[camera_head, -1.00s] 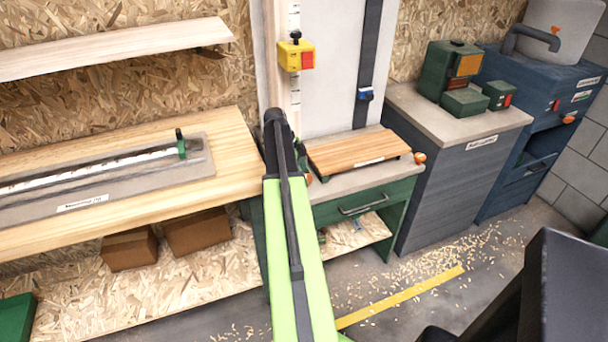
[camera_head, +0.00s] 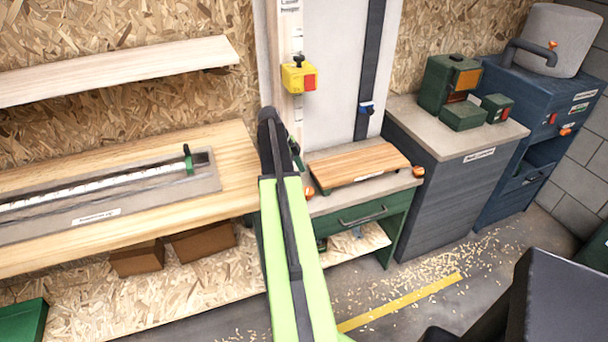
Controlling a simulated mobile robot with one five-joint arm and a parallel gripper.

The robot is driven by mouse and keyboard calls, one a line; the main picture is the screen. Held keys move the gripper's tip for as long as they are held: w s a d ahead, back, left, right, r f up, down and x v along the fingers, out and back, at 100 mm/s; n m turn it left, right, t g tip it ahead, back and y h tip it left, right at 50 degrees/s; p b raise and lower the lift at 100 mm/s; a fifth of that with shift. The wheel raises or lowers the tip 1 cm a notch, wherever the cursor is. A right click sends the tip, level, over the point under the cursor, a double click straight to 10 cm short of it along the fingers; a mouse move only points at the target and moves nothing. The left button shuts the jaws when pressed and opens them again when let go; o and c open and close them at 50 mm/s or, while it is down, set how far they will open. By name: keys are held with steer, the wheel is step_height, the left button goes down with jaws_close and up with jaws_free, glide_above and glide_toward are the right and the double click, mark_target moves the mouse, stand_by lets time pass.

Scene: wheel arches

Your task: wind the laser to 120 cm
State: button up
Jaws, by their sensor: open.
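A yellow box (camera_head: 298,78) with a red front and a black knob on top sits on a pale upright strip (camera_head: 291,40) with marks too small to read. A small blue clamp-like piece (camera_head: 367,108) sits on a dark vertical rail (camera_head: 372,60) to its right. I cannot tell which of these is the laser. An orange knob (camera_head: 418,171) sticks out at the right end of the green bench (camera_head: 350,217). My green arm reaches up the middle. Its dark end, my gripper (camera_head: 272,125), is in front of the strip's lower part, with its fingers mostly hidden. It appears empty.
A wooden board (camera_head: 358,165) lies on the green bench. A long workbench (camera_head: 235,165) with a ruled rail is at left, below a shelf (camera_head: 120,70). A dark cabinet (camera_head: 445,190) with green boxes stands at right. Wood chips litter the floor (camera_head: 400,290).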

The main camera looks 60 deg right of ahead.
steer(key=p+v, duration=0.7)
steer(key=v, duration=0.2)
steer(key=shift+r, duration=0.4)
steer(key=shift+w, duration=0.1)
